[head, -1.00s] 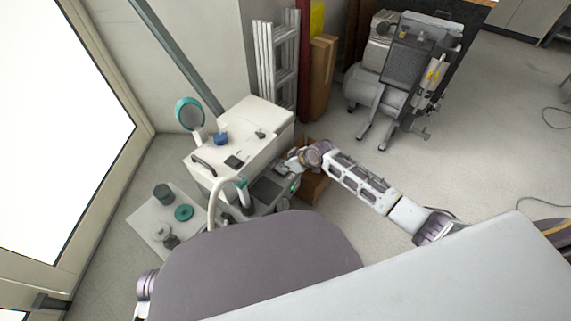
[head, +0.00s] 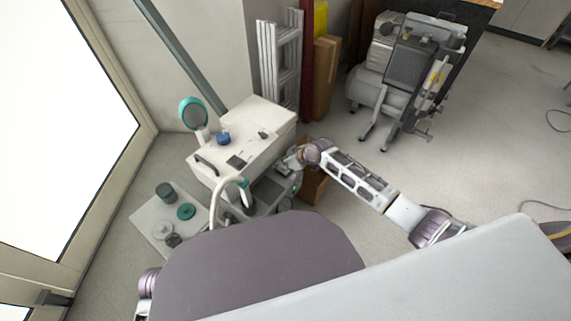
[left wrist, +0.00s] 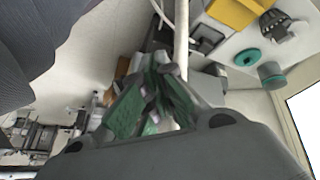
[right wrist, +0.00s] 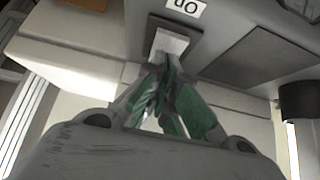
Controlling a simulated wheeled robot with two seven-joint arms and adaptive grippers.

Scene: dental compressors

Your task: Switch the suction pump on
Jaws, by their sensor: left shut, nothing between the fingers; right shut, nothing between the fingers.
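The suction pump (head: 262,118) is a white-topped unit with a grey lower front, left of centre in the head view. In the right wrist view, its grey panel (right wrist: 235,30) carries a pale rocker switch (right wrist: 170,42) in a dark frame, with an "ON" label (right wrist: 186,7) upside down beside it. My right gripper (right wrist: 164,66) is shut and empty, its fingertips at the switch's near edge. I cannot tell if they press it. It also shows in the head view (head: 286,168). My left gripper (left wrist: 158,72) is shut and empty beside a white hose (left wrist: 181,45).
A pale board (head: 150,224) with jars and lids lies on the floor to the left. A cardboard box (head: 314,186) is close to my right gripper. A grey compressor (head: 410,75) stands farther back.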

